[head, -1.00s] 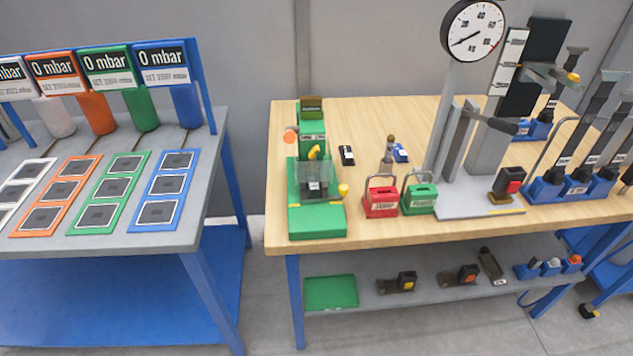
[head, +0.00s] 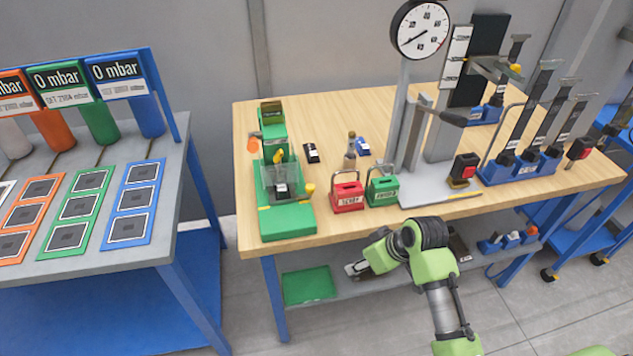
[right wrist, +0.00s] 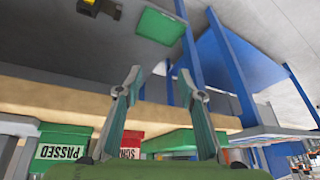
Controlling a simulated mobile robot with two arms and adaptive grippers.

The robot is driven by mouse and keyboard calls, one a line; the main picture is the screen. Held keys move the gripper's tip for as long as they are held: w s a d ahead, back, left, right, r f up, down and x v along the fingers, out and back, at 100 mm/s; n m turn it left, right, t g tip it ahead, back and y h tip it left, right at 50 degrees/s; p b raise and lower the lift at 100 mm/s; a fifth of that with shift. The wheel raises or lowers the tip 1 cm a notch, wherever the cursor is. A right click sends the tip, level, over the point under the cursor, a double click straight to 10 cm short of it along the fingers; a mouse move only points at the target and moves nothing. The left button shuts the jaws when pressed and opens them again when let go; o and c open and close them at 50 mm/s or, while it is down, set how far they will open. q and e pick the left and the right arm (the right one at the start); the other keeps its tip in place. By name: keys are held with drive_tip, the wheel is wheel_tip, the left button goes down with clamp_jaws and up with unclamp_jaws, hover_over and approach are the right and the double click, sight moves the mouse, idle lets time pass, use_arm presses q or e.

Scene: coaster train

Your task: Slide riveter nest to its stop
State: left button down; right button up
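The green riveter (head: 273,135) stands at the left end of the wooden bench. Its nest, a dark block (head: 283,191), sits on the green base (head: 288,222), partly behind a clear guard (head: 288,177). A yellow knob (head: 309,189) is at the base's right side. My right gripper (head: 357,270) is in front of the bench edge, lower than the top and right of the riveter, apart from it. In the right wrist view its two fingers (right wrist: 160,76) are spread with nothing between them. My left gripper is not in view.
A red scrap box (head: 347,196) and a green passed box (head: 382,191) stand right of the riveter. A scale press (head: 440,190) is further right. A green tray (head: 308,284) lies on the lower shelf. A table with coloured panels (head: 135,215) stands left, across a gap.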

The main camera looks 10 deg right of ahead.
sight(313, 187)
drive_tip(key=w+r+n+t+y, duration=0.1)
drive_tip(key=w+r, duration=0.2)
drive_tip(key=r, duration=0.4)
drive_tip(key=w+a+r+n+y, duration=0.1)
drive_tip(key=w+r+n, duration=0.1)
drive_tip(key=w+r, duration=0.35)
drive_tip(key=w+r+n+t+y, duration=0.1)
drive_tip(key=w+r+y, duration=0.1)
drive_tip(key=r, duration=0.7)
drive_tip(key=p+x, duration=0.1)
drive_tip(key=x, duration=0.6)
drive_tip(key=p+x, duration=0.2)
drive_tip(key=x, duration=0.4)
drive_tip(key=shift+f, duration=0.55)
clamp_jaws()
